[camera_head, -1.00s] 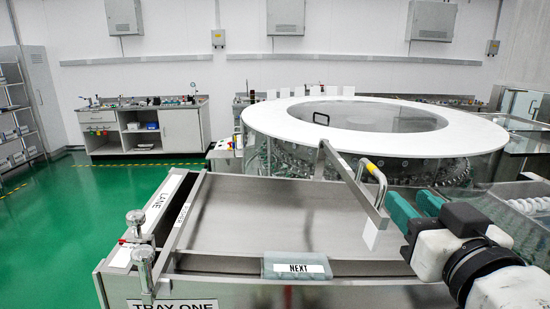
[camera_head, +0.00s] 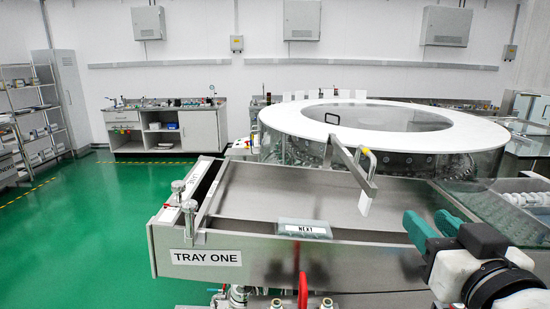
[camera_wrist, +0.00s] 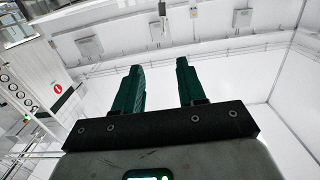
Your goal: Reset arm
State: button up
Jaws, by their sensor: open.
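My gripper (camera_head: 432,226) is at the right of the head view, with green fingers on a black and white wrist. The fingers point up and to the left, beside the right side of the steel tray table. In the wrist view my gripper (camera_wrist: 160,85) has its two green fingers apart with nothing between them. My arm runs out of the head view at the lower right.
The round washer (camera_head: 270,120) stands behind. Green floor (camera_head: 90,230) is clear at left.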

jog(key=s+d+f+g, duration=0.2)
jog(key=s+f+g, duration=0.15)
jog(key=f, duration=0.95)
jog(key=s+d+f+g, duration=0.1)
jog(key=s+f+g, duration=0.3)
jog(key=f, duration=0.9)
jog(key=s+d+f+g, duration=0.3)
jog(key=s+f+g, duration=0.6)
jog(key=s+f, duration=1)
jog(key=shift+s+m, duration=0.3)
jog(key=shift+s, duration=0.3)
